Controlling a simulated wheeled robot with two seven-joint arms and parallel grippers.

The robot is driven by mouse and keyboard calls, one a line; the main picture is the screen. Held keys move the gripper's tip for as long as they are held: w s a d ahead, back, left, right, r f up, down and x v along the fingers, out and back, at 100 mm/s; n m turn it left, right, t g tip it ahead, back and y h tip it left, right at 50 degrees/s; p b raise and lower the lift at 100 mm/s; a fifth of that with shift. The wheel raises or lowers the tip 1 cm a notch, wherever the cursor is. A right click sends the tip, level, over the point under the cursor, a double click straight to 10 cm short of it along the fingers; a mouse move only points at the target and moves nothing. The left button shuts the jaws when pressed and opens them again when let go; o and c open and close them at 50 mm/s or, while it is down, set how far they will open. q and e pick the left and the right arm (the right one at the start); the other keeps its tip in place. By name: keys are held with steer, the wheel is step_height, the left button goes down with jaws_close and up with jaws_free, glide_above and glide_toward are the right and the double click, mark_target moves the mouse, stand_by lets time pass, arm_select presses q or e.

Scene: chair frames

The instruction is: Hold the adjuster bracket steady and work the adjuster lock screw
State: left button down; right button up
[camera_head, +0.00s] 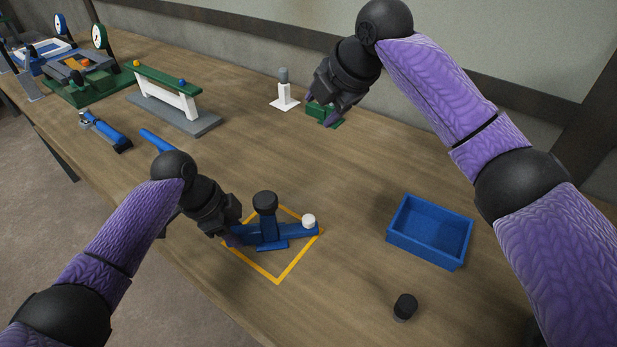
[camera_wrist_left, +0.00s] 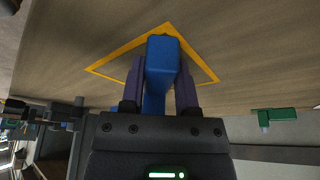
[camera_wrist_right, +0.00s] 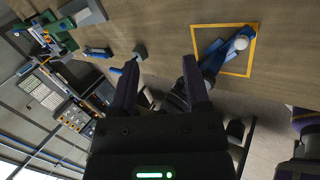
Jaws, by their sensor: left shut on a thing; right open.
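The blue adjuster bracket (camera_head: 290,233) stands inside an orange square outline on the table. A black round knob (camera_head: 265,201) tops its upright, and a white knob (camera_head: 308,220) sits at its right end; I cannot tell which is the lock screw. My left gripper (camera_head: 234,232) is shut on the bracket's left end. In the left wrist view the blue bracket (camera_wrist_left: 160,60) shows between the fingers. My right gripper (camera_head: 322,98) is open, held apart from the bracket toward the back. In the right wrist view the bracket (camera_wrist_right: 212,58) lies beyond the open fingers (camera_wrist_right: 160,85).
A blue open tray (camera_head: 430,256) stands right of the bracket, with a black cylinder (camera_head: 405,305) in front. A green block (camera_head: 325,115) is by my right gripper; a white stand (camera_head: 284,95) is left of it. A green-topped rack (camera_head: 165,85) and blue tools (camera_head: 105,130) lie farther left.

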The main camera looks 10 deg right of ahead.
mark_target(308, 219)
arm_select(q)
steer(key=shift+f, duration=0.1)
arm_select(e)
steer(key=s+a+f+n+g+h, duration=0.1)
steer(key=s+f+g, duration=0.1)
steer(key=f, duration=0.1)
steer(key=s+a+f+g+h, duration=0.1)
steer(key=s+f, duration=0.2)
steer(key=s+a+f+n+g+h, duration=0.1)
steer(key=s+f+g, duration=0.1)
steer(key=f, duration=0.1)
steer(key=shift+s+a+n+g+h, duration=0.25)
steer(key=shift+a+n+g+h, duration=0.05)
steer(key=shift+a, duration=0.05)
step_height(308, 219, down, 9)
steer(key=shift+c, duration=0.3)
jaws_close()
steer(key=n, duration=0.7)
steer(key=shift+r+n, duration=0.1)
steer(key=shift+n, duration=0.2)
steer(key=n, duration=0.4)
steer(key=shift+n, duration=0.3)
steer(key=n, duration=0.3)
jaws_free()
